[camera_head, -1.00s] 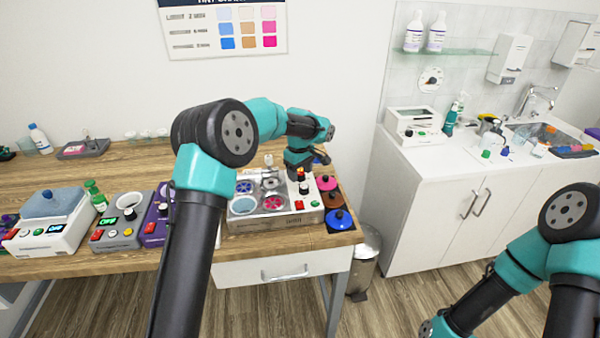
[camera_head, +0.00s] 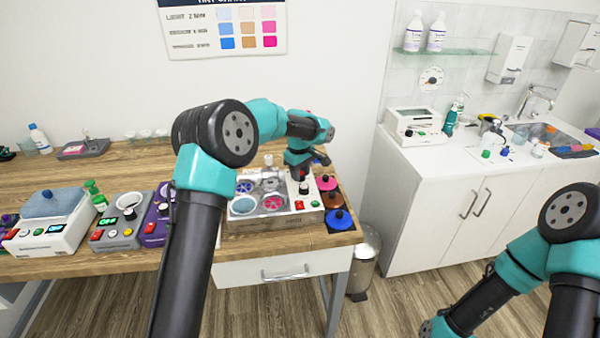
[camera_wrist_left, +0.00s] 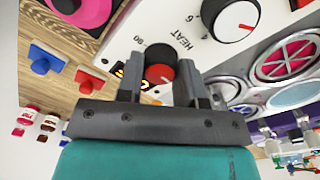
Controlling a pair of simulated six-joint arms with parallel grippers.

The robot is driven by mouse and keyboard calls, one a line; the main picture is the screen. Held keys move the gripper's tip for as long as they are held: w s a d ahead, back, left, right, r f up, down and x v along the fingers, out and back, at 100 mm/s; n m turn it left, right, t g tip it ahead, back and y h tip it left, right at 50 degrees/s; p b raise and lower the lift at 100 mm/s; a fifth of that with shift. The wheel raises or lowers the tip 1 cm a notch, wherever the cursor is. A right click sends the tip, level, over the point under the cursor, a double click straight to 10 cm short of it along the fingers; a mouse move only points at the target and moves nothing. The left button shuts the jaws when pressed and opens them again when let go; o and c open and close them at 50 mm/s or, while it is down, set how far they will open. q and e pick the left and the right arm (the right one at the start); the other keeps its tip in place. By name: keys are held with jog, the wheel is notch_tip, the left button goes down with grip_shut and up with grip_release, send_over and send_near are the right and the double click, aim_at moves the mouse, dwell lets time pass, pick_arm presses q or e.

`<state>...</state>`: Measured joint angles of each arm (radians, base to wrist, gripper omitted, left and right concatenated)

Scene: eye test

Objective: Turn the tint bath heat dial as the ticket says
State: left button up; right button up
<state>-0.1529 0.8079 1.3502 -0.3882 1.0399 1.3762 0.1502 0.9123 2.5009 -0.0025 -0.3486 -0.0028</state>
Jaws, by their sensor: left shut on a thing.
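The tint bath (camera_head: 262,222) is a white box on the wooden bench, with several round tint pots in its top. In the left wrist view, a red-capped dial with a black skirt (camera_wrist_left: 160,72) sits on its white panel, near the printed HEAT and 80. My left gripper (camera_wrist_left: 160,66) is shut on this dial, one finger on each side. In the head view the left gripper (camera_head: 303,174) is over the right part of the bath. A white-capped dial (camera_wrist_left: 234,17) with a red mark is close by. No readable ticket shows. My right gripper is out of view.
A grey device (camera_head: 118,235) and a white device (camera_head: 48,238) stand left. A tint chart (camera_head: 225,28) hangs on the wall. A metal bin (camera_head: 364,262) stands beside the bench.

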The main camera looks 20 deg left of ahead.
pick_arm(q)
jog(key=shift+m, duration=0.4)
jog(key=m, duration=0.4)
jog(key=shift+m, duration=0.3)
jog(key=m, duration=1)
jog(key=shift+w+d+m+g, duration=0.1)
jog(key=shift+m+g, duration=0.2)
jog(key=shift+m, duration=0.1)
jog(key=m, duration=0.6)
jog(key=o, duration=0.9)
jog(key=shift+r, duration=0.1)
